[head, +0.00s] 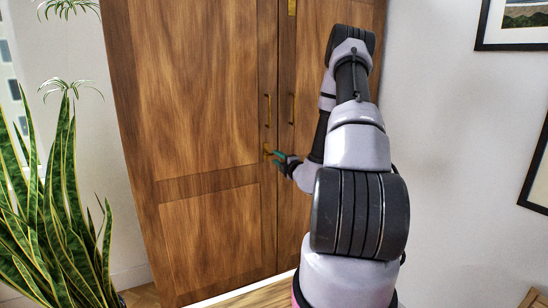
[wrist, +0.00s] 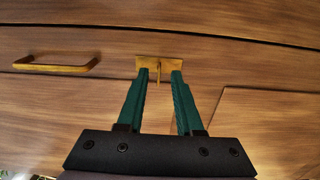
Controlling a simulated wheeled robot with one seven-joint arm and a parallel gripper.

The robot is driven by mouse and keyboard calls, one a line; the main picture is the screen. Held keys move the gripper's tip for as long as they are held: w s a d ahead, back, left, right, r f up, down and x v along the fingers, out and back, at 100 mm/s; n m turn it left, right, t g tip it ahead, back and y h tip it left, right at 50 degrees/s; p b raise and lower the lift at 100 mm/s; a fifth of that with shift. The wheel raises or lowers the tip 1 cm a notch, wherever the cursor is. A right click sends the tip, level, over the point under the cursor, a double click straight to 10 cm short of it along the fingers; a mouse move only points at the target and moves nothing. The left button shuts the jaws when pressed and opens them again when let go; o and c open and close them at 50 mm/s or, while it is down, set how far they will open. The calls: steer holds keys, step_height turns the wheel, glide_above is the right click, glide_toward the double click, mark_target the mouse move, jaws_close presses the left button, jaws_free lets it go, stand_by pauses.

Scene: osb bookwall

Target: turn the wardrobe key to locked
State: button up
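The wooden wardrobe (head: 195,85) stands ahead with both doors closed. A brass lock plate (wrist: 160,60) sits on the door near the seam, and it shows small in the head view (head: 267,151). The brass key (wrist: 159,72) stands out from the plate and looks thin, edge-on. My gripper (wrist: 160,76) has two green fingers, spread apart, with one fingertip on each side of the key and visible gaps between. The fingertips are close to the plate; I cannot tell whether they touch it. The gripper also shows in the head view (head: 277,157).
A brass door handle (wrist: 57,66) is left of the lock in the wrist view; two upright handles show in the head view, one on the left door (head: 268,110). A snake plant (head: 60,200) stands at the left. Framed pictures (head: 515,22) hang on the right wall.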

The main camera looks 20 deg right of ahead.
steer(key=s, duration=0.6)
steer(key=shift+s, duration=0.35)
steer(key=shift+d, duration=0.1)
steer(key=a+r+n+y, duration=0.7)
steer(key=a+r+n, duration=0.1)
steer(key=a, duration=0.1)
steer(key=s+a+r+n+g+y, duration=0.3)
steer(key=s+a+r+n+g, duration=0.25)
steer(key=a+n, duration=0.4)
steer(key=s+a+r+n+g+y, duration=0.35)
steer(key=s+a+n+g, duration=0.35)
steer(key=n, duration=0.4)
steer(key=s+d+r+n+g+h, duration=0.1)
steer(key=s+r+n+h, duration=0.1)
steer(key=s+n+h, duration=0.35)
steer(key=s+r+n+g+h, duration=0.1)
steer(key=s+r+n+h, duration=0.2)
steer(key=s+n, duration=0.5)
steer(key=d+r+n+t+h, duration=0.3)
steer(key=d+r+n, duration=0.1)
steer(key=n, duration=0.3)
steer(key=shift+d+r+n+t+h, duration=0.3)
steer(key=shift+d+r+t, duration=0.05)
steer(key=shift+r, duration=0.05)
